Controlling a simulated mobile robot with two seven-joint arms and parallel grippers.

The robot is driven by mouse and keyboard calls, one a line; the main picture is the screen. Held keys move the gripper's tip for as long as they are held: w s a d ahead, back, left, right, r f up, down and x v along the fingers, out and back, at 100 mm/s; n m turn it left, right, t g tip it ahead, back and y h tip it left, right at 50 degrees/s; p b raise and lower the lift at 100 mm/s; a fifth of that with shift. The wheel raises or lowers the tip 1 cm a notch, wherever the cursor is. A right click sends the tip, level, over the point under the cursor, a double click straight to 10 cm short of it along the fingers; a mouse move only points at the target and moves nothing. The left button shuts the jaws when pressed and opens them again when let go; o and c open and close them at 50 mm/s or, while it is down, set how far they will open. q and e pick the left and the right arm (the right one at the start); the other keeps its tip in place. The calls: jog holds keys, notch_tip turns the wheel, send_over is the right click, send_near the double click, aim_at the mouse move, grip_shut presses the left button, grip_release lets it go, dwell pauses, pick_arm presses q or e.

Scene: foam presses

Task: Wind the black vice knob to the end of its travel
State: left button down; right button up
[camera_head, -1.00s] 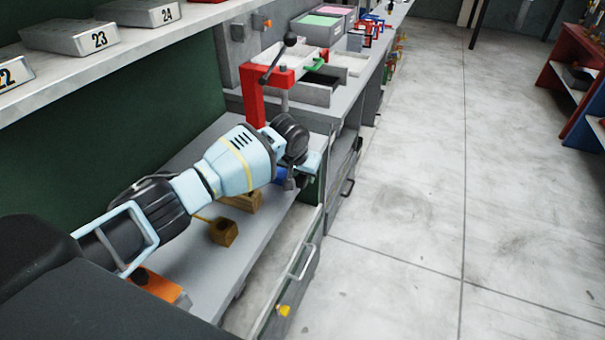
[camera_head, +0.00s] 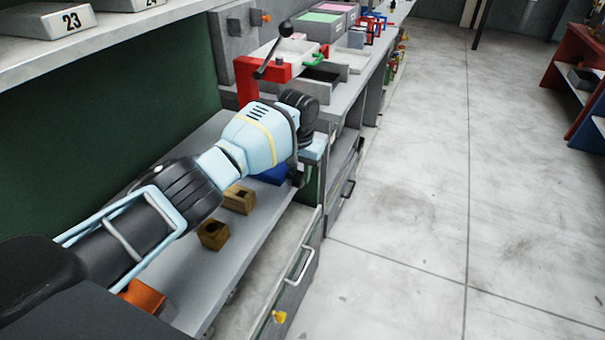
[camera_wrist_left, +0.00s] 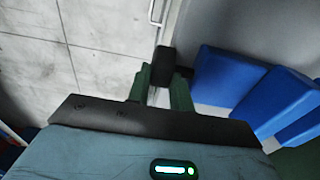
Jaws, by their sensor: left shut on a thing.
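My left gripper (camera_head: 306,172) is at the front edge of the bench in the head view, where its own wrist hides most of its fingers. In the left wrist view its two green fingers (camera_wrist_left: 162,88) are shut on the black vice knob (camera_wrist_left: 166,64), a small dark block between the fingertips. The blue vice (camera_wrist_left: 228,76) lies just right of the fingers there, with separate blue blocks. In the head view part of the blue vice (camera_head: 271,175) shows left of the gripper. My right gripper is not in view.
Two wooden blocks (camera_head: 238,199) and an orange thing (camera_head: 142,296) are on the bench (camera_head: 240,253). A red press (camera_head: 262,72) with a black-balled lever stands behind. A shelf with numbered blocks (camera_head: 55,22) overhangs at left.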

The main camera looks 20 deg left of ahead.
aim_at(300, 172)
pick_arm(q)
jog(key=shift+f, duration=0.15)
jog(key=c, duration=1.3)
grip_release()
jog(key=shift+o, duration=0.3)
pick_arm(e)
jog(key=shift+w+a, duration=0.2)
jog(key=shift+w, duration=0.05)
pick_arm(q)
jog(key=shift+r, duration=0.25)
notch_tip(300, 172, up, 8)
jog(key=shift+s+f+p, duration=0.1)
jog(key=shift+f+p, duration=0.1)
jog(key=shift+p, duration=0.25)
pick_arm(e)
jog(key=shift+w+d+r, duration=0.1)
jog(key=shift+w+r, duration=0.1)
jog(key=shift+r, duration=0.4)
